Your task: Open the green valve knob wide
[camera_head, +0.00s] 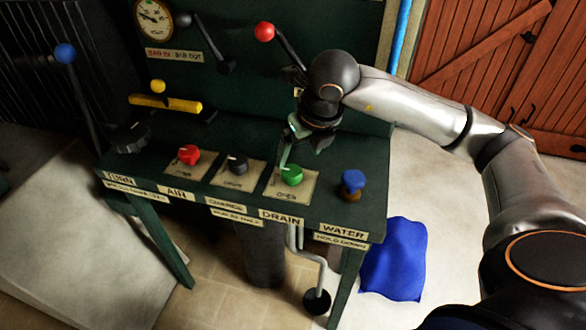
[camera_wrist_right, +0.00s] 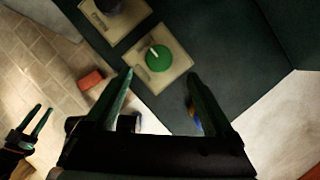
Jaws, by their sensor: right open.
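The green valve knob (camera_head: 291,175) sits on a beige plate (camera_head: 273,192) above the DRAIN label on the green bench. In the right wrist view the knob (camera_wrist_right: 158,58) is round with a pale pointer line tilted up and left. My right gripper (camera_head: 301,156) is open just above and behind the knob. In its wrist view the knob appears just beyond the gap between the fingertips (camera_wrist_right: 160,74), and nothing is between the fingers. My left gripper (camera_wrist_right: 32,119) shows only at the left edge of the right wrist view, fingers apart and empty, away from the bench.
On the bench are a red knob (camera_head: 189,154), a black knob (camera_head: 238,163) and a blue knob (camera_head: 353,183). A yellow bar (camera_head: 166,103) is at the back left. A blue cloth (camera_head: 396,260) lies on the floor.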

